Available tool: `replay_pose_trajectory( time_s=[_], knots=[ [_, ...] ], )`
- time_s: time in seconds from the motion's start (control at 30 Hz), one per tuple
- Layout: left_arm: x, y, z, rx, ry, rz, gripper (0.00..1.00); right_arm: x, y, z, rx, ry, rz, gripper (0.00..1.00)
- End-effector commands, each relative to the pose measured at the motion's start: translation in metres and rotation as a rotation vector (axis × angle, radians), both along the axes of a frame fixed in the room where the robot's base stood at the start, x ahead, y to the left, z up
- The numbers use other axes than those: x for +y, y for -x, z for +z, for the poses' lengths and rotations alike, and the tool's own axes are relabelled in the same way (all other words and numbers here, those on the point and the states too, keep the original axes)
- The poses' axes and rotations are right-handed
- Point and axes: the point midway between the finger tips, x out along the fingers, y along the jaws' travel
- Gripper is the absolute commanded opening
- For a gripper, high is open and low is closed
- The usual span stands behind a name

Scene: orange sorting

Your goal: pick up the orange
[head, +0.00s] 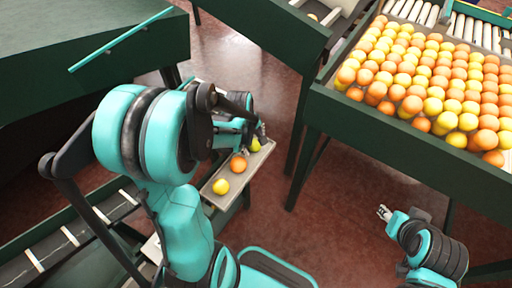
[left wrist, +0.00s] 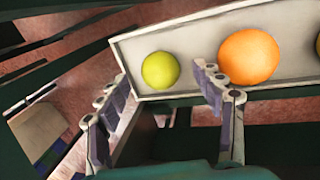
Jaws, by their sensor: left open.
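The orange (head: 238,163) lies on a narrow light tray (head: 262,153), between two yellow fruits. One yellow fruit (head: 220,186) is nearer, and the other (head: 254,145) is partly hidden by my left gripper (head: 259,131). In the left wrist view the orange (left wrist: 248,57) lies right of a yellow fruit (left wrist: 160,70). The open fingers of my left gripper (left wrist: 164,90) are apart and empty. The yellow fruit shows beyond the gap between them, and the orange is beyond the right finger. My right gripper (head: 384,212) is small, away from the tray at lower right.
A large dark-green sorting table (head: 350,112) full of orange and yellow fruits stands at upper right. A dark-green table (head: 110,45) is at upper left. A conveyor (head: 70,235) runs at lower left. Red-brown floor (head: 310,215) lies open between the tray and my right arm.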

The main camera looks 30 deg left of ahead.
Motion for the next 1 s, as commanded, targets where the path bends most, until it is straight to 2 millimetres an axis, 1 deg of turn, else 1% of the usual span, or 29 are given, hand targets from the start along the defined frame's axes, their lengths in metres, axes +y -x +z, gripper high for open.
replay_pose_trajectory(
  time_s=[0.03,0.13,0.4,0.43,0.47,0.5,0.57,0.6,0.63,0.9,1.0],
  knots=[
    [0.0,-0.003,-0.012,0.0,0.0,-0.001,0.67,0.0,0.0,-0.008,0.0,0.0,0.0,0.4],
    [0.0,-0.005,-0.02,0.0,0.0,-0.001,0.67,0.0,0.0,-0.011,0.0,0.0,0.0,0.4],
    [-0.001,-0.005,-0.021,0.0,0.0,-0.001,0.67,0.0,0.0,-0.01,0.0,0.0,0.0,0.4],
    [-0.001,-0.005,-0.021,0.0,0.0,-0.001,0.62,0.0,0.0,-0.01,0.0,0.0,0.0,0.4],
    [-0.001,-0.005,-0.021,0.0,0.0,-0.001,0.54,0.0,0.0,-0.01,0.0,0.0,0.0,0.4],
    [-0.001,-0.005,-0.021,0.0,0.0,-0.001,0.43,0.0,0.0,-0.01,0.0,0.0,0.0,0.4],
    [-0.001,-0.005,-0.021,0.0,0.0,-0.001,0.28,0.0,0.0,-0.01,0.0,0.0,0.0,0.4],
    [-0.001,-0.005,-0.021,0.0,0.0,-0.001,0.17,0.0,0.0,-0.01,0.0,0.0,0.0,0.4],
    [-0.001,-0.005,-0.021,0.0,0.0,-0.001,0.12,0.0,0.0,-0.01,0.0,0.0,0.0,0.4],
    [-0.001,-0.005,-0.021,0.0,0.0,-0.001,0.12,0.0,0.0,-0.01,0.0,0.0,0.0,0.4],
    [-0.001,-0.005,-0.018,0.0,0.0,-0.002,0.12,0.0,0.0,-0.008,0.0,0.0,0.0,0.4]
  ],
)
